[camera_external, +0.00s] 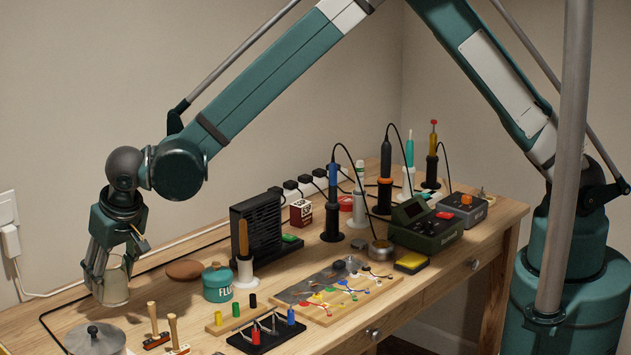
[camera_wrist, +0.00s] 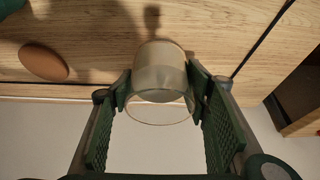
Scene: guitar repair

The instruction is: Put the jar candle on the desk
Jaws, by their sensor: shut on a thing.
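The jar candle (camera_external: 116,286) is a clear glass jar with pale contents, at the left end of the wooden desk (camera_external: 165,298). My gripper (camera_external: 108,268) comes down from above with its fingers around the jar's sides. In the wrist view the jar candle (camera_wrist: 160,68) sits between my gripper's two green pads (camera_wrist: 158,88), held near its rim. The jar looks roughly upright in the external view. I cannot tell whether its base touches the desk or is slightly above it.
A brown disc (camera_external: 185,269) and a teal flux pot (camera_external: 217,283) stand right of the jar. A lidded metal pot (camera_external: 94,340) and wooden-handled stamps (camera_external: 154,325) are in front. A black fan unit (camera_external: 256,228) stands farther right. Bare wood shows around the jar.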

